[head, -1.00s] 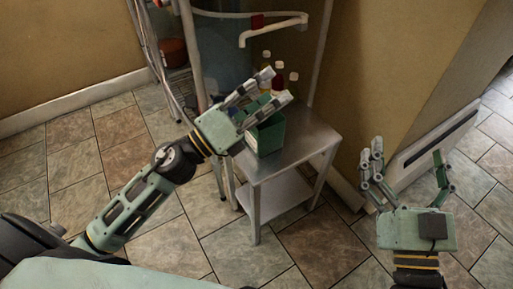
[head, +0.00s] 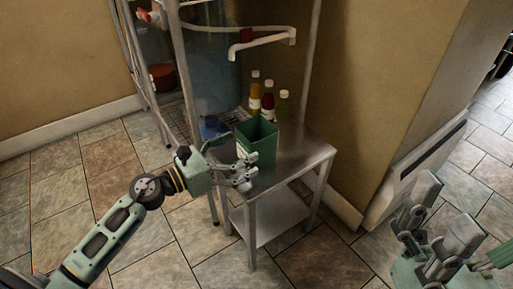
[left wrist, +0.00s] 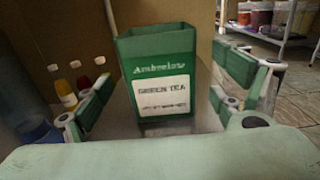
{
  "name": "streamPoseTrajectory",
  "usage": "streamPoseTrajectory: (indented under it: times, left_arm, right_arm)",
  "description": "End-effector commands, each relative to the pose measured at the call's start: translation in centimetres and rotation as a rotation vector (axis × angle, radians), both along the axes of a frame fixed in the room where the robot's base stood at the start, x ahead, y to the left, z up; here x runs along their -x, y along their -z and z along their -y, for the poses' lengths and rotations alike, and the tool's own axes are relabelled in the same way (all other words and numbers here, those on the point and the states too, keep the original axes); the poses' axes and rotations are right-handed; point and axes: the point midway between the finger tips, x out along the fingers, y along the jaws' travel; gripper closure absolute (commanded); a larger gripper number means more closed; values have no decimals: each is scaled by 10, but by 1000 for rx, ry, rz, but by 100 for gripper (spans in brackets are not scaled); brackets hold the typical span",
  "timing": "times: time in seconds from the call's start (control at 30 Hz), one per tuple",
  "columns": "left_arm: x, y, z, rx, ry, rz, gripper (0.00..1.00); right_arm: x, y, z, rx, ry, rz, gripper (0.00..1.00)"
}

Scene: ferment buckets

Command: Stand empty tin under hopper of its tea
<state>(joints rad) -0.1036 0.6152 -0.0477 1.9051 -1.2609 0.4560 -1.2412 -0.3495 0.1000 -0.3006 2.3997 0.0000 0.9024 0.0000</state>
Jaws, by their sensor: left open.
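A green open-topped tin (head: 258,138) stands upright on a small metal table; its inside looks empty in the head view. In the left wrist view the tin (left wrist: 158,50) faces me, with a white label reading "GREEN TEA". My left gripper (head: 246,176) is open, low at the near left side of the tin. In the left wrist view its fingers (left wrist: 165,112) are spread to either side of the tin, which stands ahead between them; I see no grip. My right gripper (head: 445,208) is open and empty at the lower right. No hopper is clearly identifiable.
The metal table (head: 308,150) has free room at its right. Several bottles (head: 268,95) stand behind the tin. A white pipe (head: 262,42) with a red fitting hangs above. A bluish vessel (head: 215,75) stands on the wire rack at left.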

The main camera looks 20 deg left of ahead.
Motion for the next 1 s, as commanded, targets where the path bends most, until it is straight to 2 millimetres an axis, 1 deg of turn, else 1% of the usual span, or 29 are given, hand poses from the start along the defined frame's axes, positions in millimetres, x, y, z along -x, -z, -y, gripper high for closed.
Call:
streamPoseTrajectory:
  times: [0.4, 0.5, 0.7, 0.77, 1.0]
  left_arm:
    - [-41, -3, 31, 5, -2, 0, 12]
    - [-44, -2, 35, 2, -1, 0, 12]
    - [-45, -2, 35, 3, -1, -1, 12]
    - [-45, -2, 35, 3, -1, -1, 15]
    - [-45, -2, 35, 4, -1, -2, 36]
  right_arm:
    - [0, 2, 0, 1, 0, -2, 12]
    - [0, 2, 0, 1, 0, -2, 12]
    - [-1, 2, 0, 1, 0, -3, 12]
    - [-1, 2, 0, 1, 0, -3, 12]
    - [-1, 2, 0, 1, 0, -3, 12]
